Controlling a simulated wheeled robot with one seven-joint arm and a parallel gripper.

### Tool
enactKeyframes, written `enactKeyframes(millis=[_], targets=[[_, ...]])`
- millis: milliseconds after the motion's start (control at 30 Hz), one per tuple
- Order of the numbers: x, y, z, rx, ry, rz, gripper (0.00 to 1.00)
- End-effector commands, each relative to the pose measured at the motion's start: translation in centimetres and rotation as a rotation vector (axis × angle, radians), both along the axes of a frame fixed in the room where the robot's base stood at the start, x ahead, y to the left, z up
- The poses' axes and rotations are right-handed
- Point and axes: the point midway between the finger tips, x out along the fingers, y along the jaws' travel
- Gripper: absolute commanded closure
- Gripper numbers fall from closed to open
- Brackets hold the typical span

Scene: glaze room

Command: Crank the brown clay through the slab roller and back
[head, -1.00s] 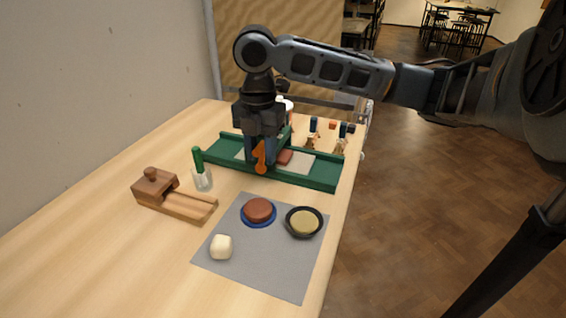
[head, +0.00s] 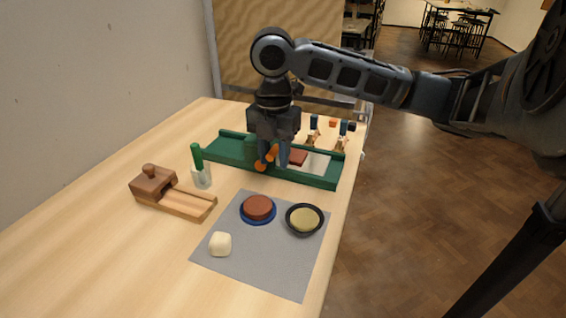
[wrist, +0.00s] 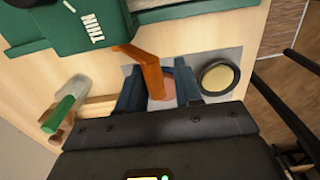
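The green slab roller (head: 315,178) lies across the table. Its housing marked THIN (wrist: 75,28) shows in the wrist view. The brown clay (head: 298,156) is a small slab on a pale sheet (head: 318,163) on the roller's bed, right of the housing and partly behind my gripper. My gripper (head: 273,158) points down at the front of the roller, with its fingers either side of the orange crank (wrist: 150,72). The fingers appear closed around the crank's handle, though a gap shows on one side in the wrist view. The roller's middle is partly hidden by my gripper.
A grey mat (head: 285,265) in front holds a brown disc (head: 258,207) on a blue plate, a dark bowl (head: 304,220) and a cream lump (head: 220,244). Small tools (head: 343,135) stand behind.

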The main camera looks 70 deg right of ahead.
Motion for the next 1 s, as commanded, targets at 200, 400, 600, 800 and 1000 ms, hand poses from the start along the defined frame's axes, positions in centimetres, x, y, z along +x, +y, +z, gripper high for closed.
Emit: enactKeyframes(millis=[200,400,600,800,1000], targets=[[-0.1,0.0,0.0,0.000,0.001,0.000,0.66],[-0.2,0.0,-0.2,0.000,0.001,0.000,0.66],[-1.0,0.0,-1.1,0.000,0.001,-0.001,0.66],[-1.8,0.1,-1.8,0.000,0.001,-0.001,0.66],[-1.5,0.1,-1.6,0.000,0.001,0.001,0.66]])
